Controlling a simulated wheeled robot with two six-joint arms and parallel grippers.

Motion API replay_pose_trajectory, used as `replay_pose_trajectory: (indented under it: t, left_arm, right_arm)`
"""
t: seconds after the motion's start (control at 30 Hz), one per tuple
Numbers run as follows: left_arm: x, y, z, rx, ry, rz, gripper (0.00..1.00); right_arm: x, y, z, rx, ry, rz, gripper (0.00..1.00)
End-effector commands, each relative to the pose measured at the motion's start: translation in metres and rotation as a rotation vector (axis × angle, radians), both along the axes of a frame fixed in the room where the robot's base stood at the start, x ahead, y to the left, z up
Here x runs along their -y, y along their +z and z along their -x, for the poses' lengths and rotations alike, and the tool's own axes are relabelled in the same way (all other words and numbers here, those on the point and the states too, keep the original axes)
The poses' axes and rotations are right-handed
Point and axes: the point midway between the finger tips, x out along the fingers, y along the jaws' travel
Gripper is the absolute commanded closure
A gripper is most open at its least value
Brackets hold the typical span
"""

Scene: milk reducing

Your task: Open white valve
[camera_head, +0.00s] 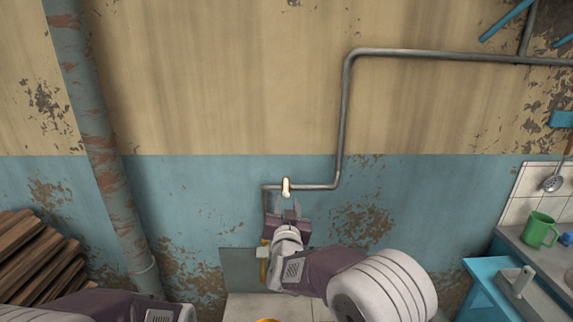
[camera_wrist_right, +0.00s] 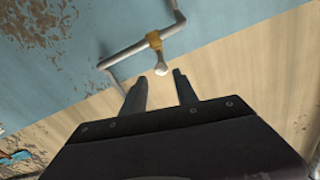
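The white valve handle (camera_head: 286,187) sits on a thin grey pipe against the blue lower wall in the head view. In the right wrist view the valve handle (camera_wrist_right: 161,69) is white with a yellow-brown collar where it joins the pipe. My right gripper (camera_head: 288,203) is just below the valve in the head view, its fingers pointing up at it. In the wrist view the right gripper (camera_wrist_right: 157,84) is open, with the handle's tip just beyond and between the fingertips, and nothing held. My left gripper is not seen; only part of that arm shows at lower left.
The grey pipe (camera_head: 343,120) runs up the wall and off to the right. A thick rusty pipe (camera_head: 105,160) stands at left beside stacked wooden planks (camera_head: 40,262). At right are a counter with a green mug (camera_head: 540,230) and a blue drawer (camera_head: 490,285).

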Motion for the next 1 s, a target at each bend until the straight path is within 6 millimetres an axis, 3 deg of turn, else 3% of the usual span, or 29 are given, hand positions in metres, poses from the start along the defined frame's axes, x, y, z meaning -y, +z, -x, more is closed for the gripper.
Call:
replay_pose_trajectory:
  t: [0.2, 0.6, 0.97, 1.0]
  left_arm:
    - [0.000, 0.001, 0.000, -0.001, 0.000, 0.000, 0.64]
    - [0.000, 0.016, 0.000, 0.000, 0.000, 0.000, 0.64]
    - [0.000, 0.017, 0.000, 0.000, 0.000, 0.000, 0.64]
    - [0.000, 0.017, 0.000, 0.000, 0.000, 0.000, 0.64]
  right_arm:
    - [-0.001, -0.001, -0.007, -0.002, 0.001, 0.001, 0.65]
    - [-0.001, 0.000, -0.081, -0.001, 0.001, 0.000, 0.65]
    - [-0.001, 0.000, -0.091, -0.001, 0.002, 0.001, 0.65]
    - [-0.001, 0.000, -0.091, -0.001, 0.002, 0.001, 0.70]
